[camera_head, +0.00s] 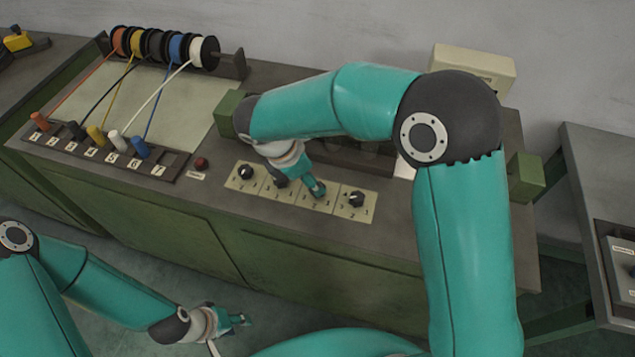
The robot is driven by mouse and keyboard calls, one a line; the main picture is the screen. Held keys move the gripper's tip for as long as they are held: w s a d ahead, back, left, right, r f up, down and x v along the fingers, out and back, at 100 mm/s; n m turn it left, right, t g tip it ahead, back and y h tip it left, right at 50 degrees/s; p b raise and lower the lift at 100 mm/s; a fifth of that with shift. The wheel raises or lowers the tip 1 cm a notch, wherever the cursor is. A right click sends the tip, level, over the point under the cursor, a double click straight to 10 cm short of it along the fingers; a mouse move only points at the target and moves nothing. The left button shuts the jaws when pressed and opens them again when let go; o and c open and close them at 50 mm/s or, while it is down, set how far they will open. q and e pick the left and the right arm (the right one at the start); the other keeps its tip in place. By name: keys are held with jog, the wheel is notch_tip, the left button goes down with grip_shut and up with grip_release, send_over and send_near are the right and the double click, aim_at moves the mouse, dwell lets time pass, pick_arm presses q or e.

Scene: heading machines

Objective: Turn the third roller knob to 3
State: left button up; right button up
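The knob panel (338,209) is a cream strip along the front of the green bench's top, with a row of dark knobs over numbered marks. The first knob (245,171) and the fourth knob (357,198) show clearly. The second knob (280,180) is partly covered by my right gripper. My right gripper (318,189) reaches down at the third section; its fingers hide the third knob and its setting. I cannot tell whether they grip it. My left gripper (243,319) hangs empty in front of the bench at lower left, its small fingers apart.
Coloured spools (160,46) stand at the back left, with wires running to a row of plugs (97,135). A red button (201,163) sits left of the panel. A beige box (472,69) is behind my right arm. Another grey bench (590,190) stands at right.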

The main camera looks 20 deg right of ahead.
jog(key=shift+x, duration=2.35)
grip_shut()
jog(key=shift+m, duration=0.3)
jog(key=m+g, duration=0.2)
jog(key=m, duration=0.3)
jog(key=shift+w, duration=0.15)
jog(key=m+g, duration=0.1)
jog(key=m, duration=0.2)
jog(key=m+g+y, duration=0.1)
jog(key=m, duration=0.2)
jog(key=shift+w, duration=0.1)
jog(key=shift+y, duration=0.3)
